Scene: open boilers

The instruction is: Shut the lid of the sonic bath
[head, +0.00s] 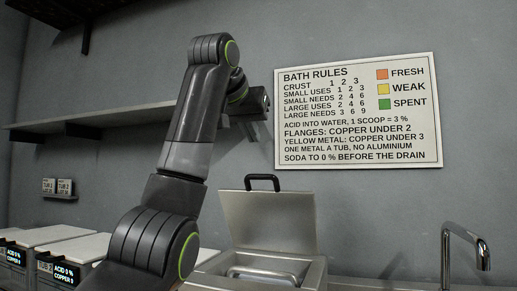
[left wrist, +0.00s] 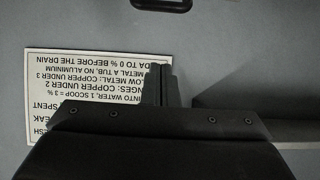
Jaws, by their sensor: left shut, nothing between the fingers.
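The sonic bath (head: 287,272) is a metal box on the counter, low in the middle of the head view. Its light grey lid (head: 268,222) stands open, tilted up at the back, with a black handle (head: 262,179) on its top edge. A dark piece that looks like this handle (left wrist: 172,4) shows at the top edge of the left wrist view. My left gripper (head: 254,130) is above the lid and apart from the handle. Its fingers (left wrist: 160,84) are shut and empty in the left wrist view. My right gripper is not in view.
A bath rules sign (head: 358,112) hangs on the wall at the right. A shelf (head: 95,119) runs along the wall behind my left arm. Covered tubs (head: 62,240) stand at the lower left. A metal tap (head: 466,236) rises at the right.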

